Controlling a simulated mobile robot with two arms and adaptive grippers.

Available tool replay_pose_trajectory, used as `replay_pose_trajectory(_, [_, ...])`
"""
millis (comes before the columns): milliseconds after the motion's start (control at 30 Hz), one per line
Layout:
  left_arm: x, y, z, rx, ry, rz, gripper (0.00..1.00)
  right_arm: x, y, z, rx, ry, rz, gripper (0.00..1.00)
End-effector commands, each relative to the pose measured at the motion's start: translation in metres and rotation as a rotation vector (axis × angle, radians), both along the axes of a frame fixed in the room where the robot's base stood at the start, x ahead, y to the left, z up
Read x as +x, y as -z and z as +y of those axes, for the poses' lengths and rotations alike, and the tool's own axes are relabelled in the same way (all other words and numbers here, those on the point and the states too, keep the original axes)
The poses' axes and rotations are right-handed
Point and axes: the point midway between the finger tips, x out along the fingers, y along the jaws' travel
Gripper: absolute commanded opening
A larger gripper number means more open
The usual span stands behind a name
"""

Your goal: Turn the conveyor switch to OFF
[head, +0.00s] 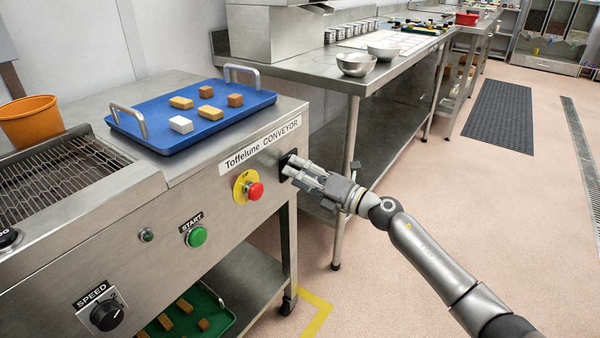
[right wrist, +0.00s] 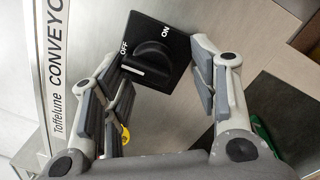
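The conveyor switch (right wrist: 153,55) is a black square plate with a round black knob, labelled OFF and ON. In the right wrist view the knob's white mark sits at its left side, nearer the OFF label than ON. In the head view the switch (head: 286,158) is at the right end of the conveyor front, partly hidden by my right gripper (head: 298,172). In the right wrist view my right gripper (right wrist: 160,62) is open and empty, its fingers on either side of the switch. Whether they touch the knob I cannot tell. My left gripper is not in view.
A red emergency button (head: 255,191) on a yellow plate is just left of the switch. A green START button (head: 196,236) and a SPEED knob (head: 106,315) are farther left. A blue tray (head: 165,143) with several blocks lies on top. A steel table (head: 335,84) stands behind.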

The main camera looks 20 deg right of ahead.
Motion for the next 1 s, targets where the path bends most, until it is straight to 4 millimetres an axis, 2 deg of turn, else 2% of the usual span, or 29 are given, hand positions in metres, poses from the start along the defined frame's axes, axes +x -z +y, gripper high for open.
replay_pose_trajectory(233, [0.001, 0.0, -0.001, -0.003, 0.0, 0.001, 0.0, 0.0, -0.004, -0.001, 0.003, 0.002, -0.005, 0.54])
replay_pose_trajectory(367, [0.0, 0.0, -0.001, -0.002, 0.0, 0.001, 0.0, -0.007, -0.003, -0.007, 0.001, 0.003, -0.006, 0.54])
replay_pose_trajectory(800, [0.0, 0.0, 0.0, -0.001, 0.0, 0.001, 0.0, -0.07, 0.005, -0.056, 0.0, 0.002, -0.001, 0.54])
replay_pose_trajectory(1000, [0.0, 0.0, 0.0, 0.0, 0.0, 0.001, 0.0, -0.088, 0.005, -0.07, 0.002, 0.002, -0.002, 0.54])
